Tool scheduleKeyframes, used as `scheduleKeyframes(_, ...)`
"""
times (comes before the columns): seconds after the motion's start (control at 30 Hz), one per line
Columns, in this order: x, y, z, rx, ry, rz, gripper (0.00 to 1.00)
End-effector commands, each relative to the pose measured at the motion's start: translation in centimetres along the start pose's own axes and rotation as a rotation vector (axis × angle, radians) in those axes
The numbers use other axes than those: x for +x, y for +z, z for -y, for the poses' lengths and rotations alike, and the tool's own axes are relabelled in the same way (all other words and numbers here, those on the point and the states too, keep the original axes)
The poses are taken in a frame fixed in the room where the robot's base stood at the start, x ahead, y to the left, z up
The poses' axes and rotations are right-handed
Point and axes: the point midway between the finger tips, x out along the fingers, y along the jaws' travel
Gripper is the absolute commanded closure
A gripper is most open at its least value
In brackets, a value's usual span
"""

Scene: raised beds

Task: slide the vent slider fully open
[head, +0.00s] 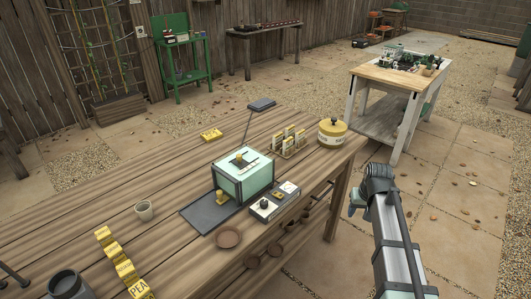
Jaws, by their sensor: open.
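A mint-green box (243,181) with a pale lid stands on the wooden table. On its lid is a dark slot with a small yellow knob (239,157), which looks like the vent slider; how far along the slot it sits is too small to tell. A second yellow knob (221,197) is at the box's front left, by a dark grey tray (205,213). My gripper (356,201) is at the end of my arm, to the right of the table and well apart from the box. It is open and seen small, partly hidden by my wrist.
A control box (265,207) and brown saucer (229,237) stand close before the mint box. A seed-packet rack (290,142) and yellow-lidded tin (332,132) are behind right. The table's left middle is mostly clear.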

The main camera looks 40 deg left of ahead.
Motion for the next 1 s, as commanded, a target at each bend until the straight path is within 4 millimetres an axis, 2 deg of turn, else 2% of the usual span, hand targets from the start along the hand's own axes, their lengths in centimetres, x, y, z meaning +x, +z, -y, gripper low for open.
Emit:
scheduleKeyframes(0.03,-1.3,-2.1,2.6,-0.039,-0.008,-0.014,0.52)
scheduleKeyframes(0.1,-3.0,-3.9,5.8,-0.084,-0.019,-0.028,0.52)
scheduleKeyframes(0.17,-4.5,-5.3,8.7,-0.124,-0.029,-0.041,0.52)
scheduleKeyframes(0.3,-8.4,-8.0,15.6,-0.217,-0.054,-0.071,0.52)
scheduleKeyframes(0.5,-14.7,-10.6,25.9,-0.348,-0.093,-0.113,0.52)
scheduleKeyframes(0.6,-17.9,-11.1,30.6,-0.407,-0.112,-0.133,0.52)
scheduleKeyframes(0.7,-20.6,-11.2,34.5,-0.455,-0.128,-0.148,0.52)
scheduleKeyframes(0.8,-22.6,-11.1,37.2,-0.490,-0.139,-0.159,0.52)
scheduleKeyframes(0.9,-23.8,-10.9,38.9,-0.512,-0.147,-0.166,0.52)
scheduleKeyframes(1.0,-24.1,-10.8,39.6,-0.521,-0.150,-0.167,0.52)
